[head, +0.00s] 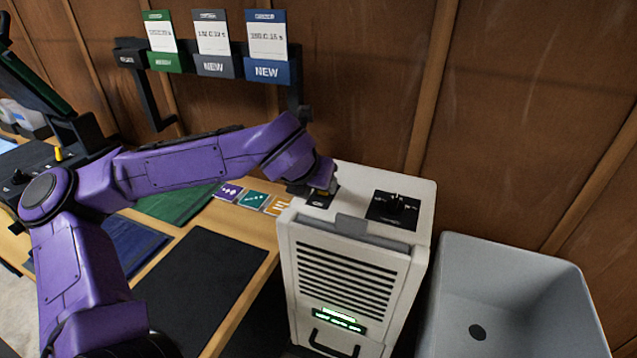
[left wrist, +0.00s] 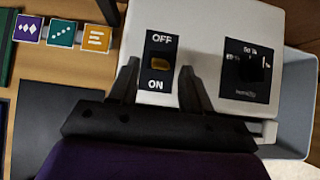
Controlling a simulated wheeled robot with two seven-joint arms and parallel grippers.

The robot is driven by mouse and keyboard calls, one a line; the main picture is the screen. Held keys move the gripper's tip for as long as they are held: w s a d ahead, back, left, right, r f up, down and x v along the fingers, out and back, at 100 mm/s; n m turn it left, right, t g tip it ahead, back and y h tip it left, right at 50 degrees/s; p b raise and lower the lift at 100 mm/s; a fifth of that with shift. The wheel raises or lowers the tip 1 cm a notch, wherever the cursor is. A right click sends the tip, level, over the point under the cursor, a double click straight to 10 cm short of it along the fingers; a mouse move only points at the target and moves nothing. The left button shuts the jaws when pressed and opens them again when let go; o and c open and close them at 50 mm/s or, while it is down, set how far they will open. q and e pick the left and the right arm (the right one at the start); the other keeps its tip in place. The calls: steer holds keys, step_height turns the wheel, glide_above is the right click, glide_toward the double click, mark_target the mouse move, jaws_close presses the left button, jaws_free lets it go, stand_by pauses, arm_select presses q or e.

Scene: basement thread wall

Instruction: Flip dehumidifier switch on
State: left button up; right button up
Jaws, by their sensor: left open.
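The dehumidifier (head: 350,260) is a white upright box with a slotted front and a lit green display (head: 338,318). Its amber switch (left wrist: 160,63) sits on a black plate marked OFF at the top and ON at the bottom in the left wrist view. I cannot tell which way it is tipped. My left gripper (left wrist: 161,68) is open and empty, with one finger on each side of the switch plate. In the head view the left gripper (head: 320,192) is over the top left of the dehumidifier and partly hides the switch. My right gripper is not in view.
A black humidity knob (head: 393,204) is on the dehumidifier's top, right of the switch. A grey basin (head: 515,300) stands to the right. The wooden bench (head: 262,235) on the left holds mats and coloured cards. Tags hang from a rail (head: 222,68) on the wall.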

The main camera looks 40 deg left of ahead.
arm_select(q)
steer(key=v, duration=0.9)
steer(key=shift+b, duration=0.35)
